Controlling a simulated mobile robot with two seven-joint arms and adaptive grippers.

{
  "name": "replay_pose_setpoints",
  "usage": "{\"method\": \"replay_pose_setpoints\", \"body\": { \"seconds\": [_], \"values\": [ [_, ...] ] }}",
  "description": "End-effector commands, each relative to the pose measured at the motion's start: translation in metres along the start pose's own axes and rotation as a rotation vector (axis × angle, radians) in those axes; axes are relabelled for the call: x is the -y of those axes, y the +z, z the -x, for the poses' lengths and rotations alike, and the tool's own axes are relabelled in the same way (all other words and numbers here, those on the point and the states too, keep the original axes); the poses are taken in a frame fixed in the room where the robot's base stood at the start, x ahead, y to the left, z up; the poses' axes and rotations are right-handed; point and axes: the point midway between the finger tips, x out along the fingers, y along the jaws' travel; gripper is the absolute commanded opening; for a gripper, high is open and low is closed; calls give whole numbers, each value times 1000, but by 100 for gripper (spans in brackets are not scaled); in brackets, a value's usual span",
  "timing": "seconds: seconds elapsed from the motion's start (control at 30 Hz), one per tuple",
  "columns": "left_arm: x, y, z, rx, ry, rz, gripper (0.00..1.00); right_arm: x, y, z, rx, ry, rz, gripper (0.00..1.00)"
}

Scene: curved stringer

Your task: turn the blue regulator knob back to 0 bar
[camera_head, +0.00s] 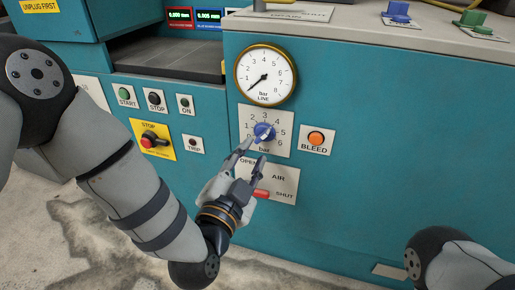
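The blue regulator knob (264,131) sits on a white scale plate (281,146) marked in bar on the teal panel. A pale mark on the knob seems to point up and right, near 4; it is too small to be sure. My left gripper (254,153) is just below the knob, its two fingers apart and pointing up at it. The fingers hide the lower left of the plate; I cannot tell whether a tip touches the knob. The line gauge (265,75) above has its needle pointing to the lower left. My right gripper is out of view.
The orange bleed button (315,139) is close right of the knob. An emergency-stop style switch (152,139) and several buttons are to the left. Blue (398,12) and green (472,19) clamps stand on top.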

Motion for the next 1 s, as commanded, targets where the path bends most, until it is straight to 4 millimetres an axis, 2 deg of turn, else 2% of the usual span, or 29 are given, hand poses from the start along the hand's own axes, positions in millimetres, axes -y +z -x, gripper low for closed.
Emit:
{"method": "replay_pose_setpoints", "body": {
  "seconds": [0.1,0.3,0.57,0.6,0.7,0.73,1.0],
  "values": [
    [-1,2,-28,1,-2,1,29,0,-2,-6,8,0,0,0],
    [-1,2,-54,3,1,2,29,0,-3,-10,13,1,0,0],
    [0,1,-57,3,2,1,29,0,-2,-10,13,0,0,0],
    [0,1,-57,3,2,1,27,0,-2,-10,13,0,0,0],
    [-1,1,-57,4,2,1,4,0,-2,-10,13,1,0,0],
    [-1,1,-57,3,2,1,0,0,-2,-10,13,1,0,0],
    [0,1,-57,4,2,5,0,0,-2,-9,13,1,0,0]
  ]
}}
